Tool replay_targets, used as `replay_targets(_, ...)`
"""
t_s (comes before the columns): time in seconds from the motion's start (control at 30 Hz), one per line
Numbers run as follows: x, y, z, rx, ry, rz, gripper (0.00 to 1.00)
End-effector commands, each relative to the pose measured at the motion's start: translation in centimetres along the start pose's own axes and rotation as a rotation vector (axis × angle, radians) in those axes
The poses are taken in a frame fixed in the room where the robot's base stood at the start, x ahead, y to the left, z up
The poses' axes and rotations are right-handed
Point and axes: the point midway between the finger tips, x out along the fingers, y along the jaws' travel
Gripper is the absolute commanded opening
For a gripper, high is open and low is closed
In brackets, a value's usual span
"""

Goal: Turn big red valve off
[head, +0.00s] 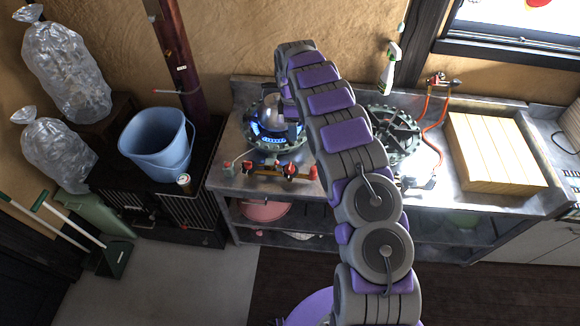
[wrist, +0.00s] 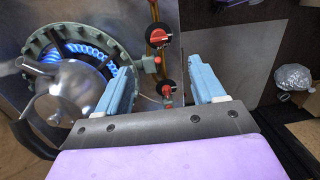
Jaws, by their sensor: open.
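In the wrist view, a red valve knob with a black disc (wrist: 167,90) lies between the two blue fingers of my gripper (wrist: 164,60), which is open. A second red knob with a black disc (wrist: 165,37) is just beyond the fingertips on the same brass pipe. I cannot tell whether the fingers touch either knob. In the head view, several red knobs (head: 290,171) sit in a row along the front of the left burner (head: 268,140), whose blue flames are lit. My arm hides the gripper in the head view.
A metal kettle (wrist: 72,92) stands on the lit burner beside my gripper. A second burner (head: 393,132) and a wooden board (head: 493,152) are to the right. An orange hose runs from a small red wall valve (head: 437,79). A blue bucket (head: 157,142) stands left.

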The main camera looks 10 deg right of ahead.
Motion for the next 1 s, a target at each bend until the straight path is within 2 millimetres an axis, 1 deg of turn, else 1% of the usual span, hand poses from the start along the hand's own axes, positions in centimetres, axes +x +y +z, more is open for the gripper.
replay_targets(0.03,1.1,0.5,-0.6,-0.035,0.012,-0.006,0.69)
replay_targets(0.1,1.9,1.2,-1.2,-0.078,0.027,-0.001,0.69)
replay_targets(0.2,3.1,1.6,-1.9,-0.123,0.042,-0.004,0.69)
replay_targets(0.47,4.1,2.1,-2.5,-0.159,0.054,0.002,0.69)
replay_targets(0.63,5.6,2.0,-2.5,-0.157,0.053,0.000,0.69)
replay_targets(0.77,7.7,1.9,-2.6,-0.157,0.052,-0.004,0.69)
replay_targets(1.0,12.3,1.9,-2.9,-0.157,0.053,-0.001,0.69)
